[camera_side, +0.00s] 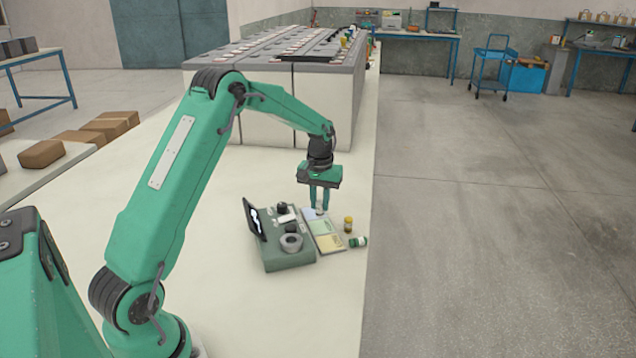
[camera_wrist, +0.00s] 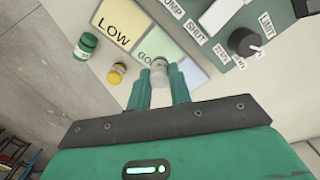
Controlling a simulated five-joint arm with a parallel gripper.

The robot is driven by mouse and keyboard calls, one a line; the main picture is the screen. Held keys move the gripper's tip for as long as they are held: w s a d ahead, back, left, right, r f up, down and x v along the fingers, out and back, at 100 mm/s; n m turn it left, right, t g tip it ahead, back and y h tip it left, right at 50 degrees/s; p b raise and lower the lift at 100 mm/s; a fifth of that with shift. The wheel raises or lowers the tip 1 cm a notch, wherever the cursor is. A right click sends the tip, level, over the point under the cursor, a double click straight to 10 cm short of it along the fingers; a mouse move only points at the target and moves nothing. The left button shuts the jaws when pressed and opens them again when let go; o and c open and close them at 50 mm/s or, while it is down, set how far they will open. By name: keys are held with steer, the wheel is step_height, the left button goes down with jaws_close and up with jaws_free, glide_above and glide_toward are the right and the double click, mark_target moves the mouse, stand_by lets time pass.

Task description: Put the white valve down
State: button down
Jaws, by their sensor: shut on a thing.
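My gripper (camera_side: 320,205) points down over the far end of a row of coloured pads. In the wrist view its two fingers (camera_wrist: 159,84) are shut on the white valve (camera_wrist: 159,65), a small pale round piece. The valve shows small at the fingertips in the side view (camera_side: 319,211). It is over or at the pale blue pad (camera_side: 308,214), near the green pad (camera_wrist: 153,45); I cannot tell whether it touches. The yellow pad marked LOW (camera_wrist: 116,25) lies beyond the green one.
A grey-green control box (camera_side: 288,262) with knobs and a tilted dark screen (camera_side: 254,219) stands left of the pads. A yellow-capped jar (camera_side: 348,223) and a green jar (camera_side: 359,241) are to the right, near the table edge. Grey-topped cabinets (camera_side: 300,92) stand behind.

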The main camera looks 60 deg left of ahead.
mark_target(320, 211)
steer(key=shift+f, duration=1.8)
steer(key=shift+f, duration=0.15)
steer(key=c, duration=1.3)
jaws_free()
step_height(320, 211, up, 12)
steer(key=shift+r, duration=0.2)
